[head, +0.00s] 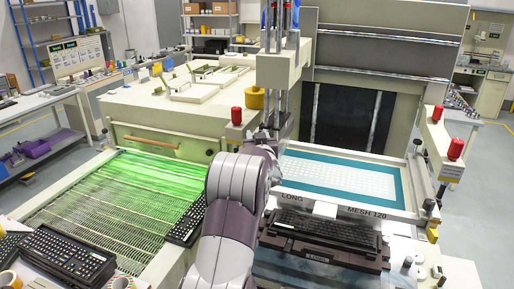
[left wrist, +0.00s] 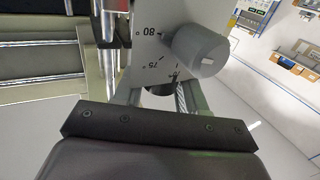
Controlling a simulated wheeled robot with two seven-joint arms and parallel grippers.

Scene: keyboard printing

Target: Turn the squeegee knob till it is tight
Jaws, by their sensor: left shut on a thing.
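In the left wrist view, a dark round squeegee knob (left wrist: 159,88) sits below a pale plate (left wrist: 143,62) marked with a scale of 80 and 75. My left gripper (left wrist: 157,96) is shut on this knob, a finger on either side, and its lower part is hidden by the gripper. A larger grey cylinder (left wrist: 197,48) with a white mark stands out from the plate, just above and right of the fingers. In the head view, my left arm reaches up to the print head (head: 278,70), and the arm hides the fingers and knob. My right gripper is not in view.
A screen frame (head: 345,180) lies to the right of my arm, with a keyboard (head: 330,229) on a dark holder in front of it. A green-lit conveyor (head: 115,205) runs at left. Red buttons (head: 456,148) stand on the machine's corner posts.

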